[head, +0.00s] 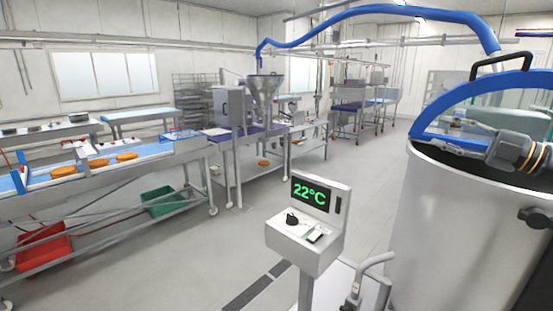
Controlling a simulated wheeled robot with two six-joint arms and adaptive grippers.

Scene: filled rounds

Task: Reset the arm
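My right gripper (436,143) comes in from the right edge, above the rim of a large steel vat (440,230). It is seen side-on and small, so I cannot tell whether its fingers are apart. I see no object clearly held in it. My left gripper is not in view. A blue-edged lid (440,100) with a black handle (500,61) stands raised over the vat, behind the gripper. The inside of the vat is mostly hidden.
A control box (300,250) showing 22°C stands on a post left of the vat. A conveyor table (110,178) with orange rounds is at the left, above a red crate (43,248) and a green crate (162,203). A hopper machine (265,92) stands behind. The middle floor is clear.

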